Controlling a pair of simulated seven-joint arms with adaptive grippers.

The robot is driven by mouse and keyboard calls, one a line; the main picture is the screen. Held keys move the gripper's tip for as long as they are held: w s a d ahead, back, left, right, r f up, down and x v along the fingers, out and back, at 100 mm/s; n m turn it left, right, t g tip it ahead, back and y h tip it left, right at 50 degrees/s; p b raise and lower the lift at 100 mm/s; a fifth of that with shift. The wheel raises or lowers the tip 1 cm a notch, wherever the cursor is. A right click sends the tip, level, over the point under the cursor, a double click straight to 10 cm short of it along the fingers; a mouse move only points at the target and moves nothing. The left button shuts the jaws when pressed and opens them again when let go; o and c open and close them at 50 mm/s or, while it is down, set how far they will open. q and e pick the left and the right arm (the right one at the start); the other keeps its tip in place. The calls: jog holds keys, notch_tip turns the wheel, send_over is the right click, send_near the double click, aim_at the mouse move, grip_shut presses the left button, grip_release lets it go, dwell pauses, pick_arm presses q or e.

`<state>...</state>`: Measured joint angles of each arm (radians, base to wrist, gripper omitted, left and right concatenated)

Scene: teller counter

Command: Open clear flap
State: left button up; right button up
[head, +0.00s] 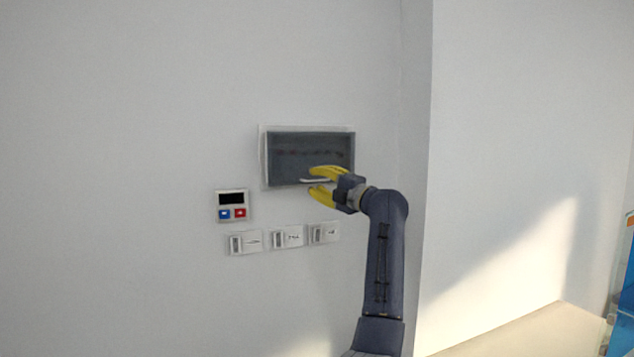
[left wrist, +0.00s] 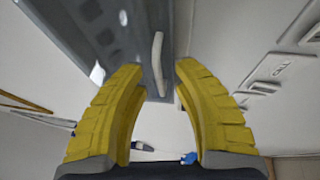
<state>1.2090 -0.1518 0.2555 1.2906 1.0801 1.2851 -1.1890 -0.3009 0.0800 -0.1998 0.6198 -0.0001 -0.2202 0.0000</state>
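The clear flap (head: 300,145) is a grey, see-through cover on a white-framed wall box, and it appears closed. A pale bar handle (head: 313,180) runs along its lower edge. My left gripper (head: 311,181) is at this handle, with one yellow finger above it and one below. In the left wrist view, the two fingers (left wrist: 162,72) are apart, and the handle (left wrist: 158,60) lies between and just beyond their tips. Neither finger clearly touches it. The flap (left wrist: 95,35) fills the upper left there. My right gripper is in neither view.
A small panel (head: 232,199) with a dark display and blue and red buttons is on the wall at lower left. Several white switch plates (head: 288,237) line the wall below the box. A wall corner stands to the right. The wall left of the box is bare.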

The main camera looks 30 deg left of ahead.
pick_arm(q)
jog(key=shift+a, duration=0.25)
jog(key=shift+c, duration=0.6)
grip_shut()
